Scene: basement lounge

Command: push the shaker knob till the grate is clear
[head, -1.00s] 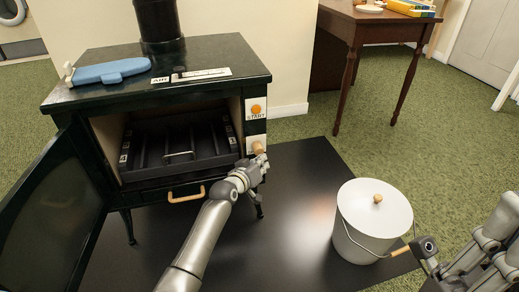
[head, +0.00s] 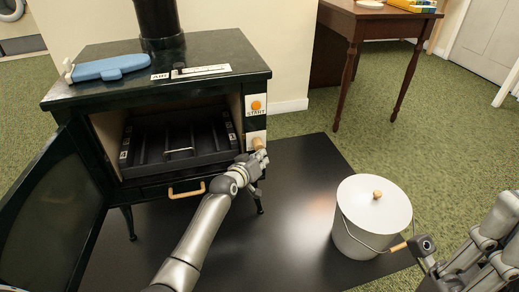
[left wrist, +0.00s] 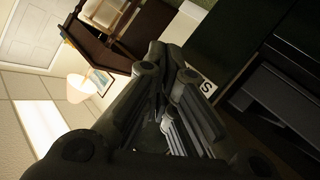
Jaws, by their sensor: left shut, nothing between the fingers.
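The shaker knob (head: 258,143) is a small wooden knob on a pale plate at the stove's right front, below the orange START button (head: 256,105). My left gripper (head: 257,163) is shut and empty, its fingers just below and against or very near the knob; contact cannot be told. In the left wrist view its fingers (left wrist: 165,85) are together, beside a pale plate marked S (left wrist: 207,88); the knob is hidden there. The dark grate (head: 180,150) with a metal bar lies in the open firebox. My right gripper (head: 425,247) is partly visible near the bucket; its jaw state is unclear.
The stove door (head: 55,215) hangs open at left. A white lidded bucket (head: 368,222) stands on the black floor mat (head: 300,235) at right. A wooden table (head: 345,25) stands behind. Mat between stove and bucket is clear.

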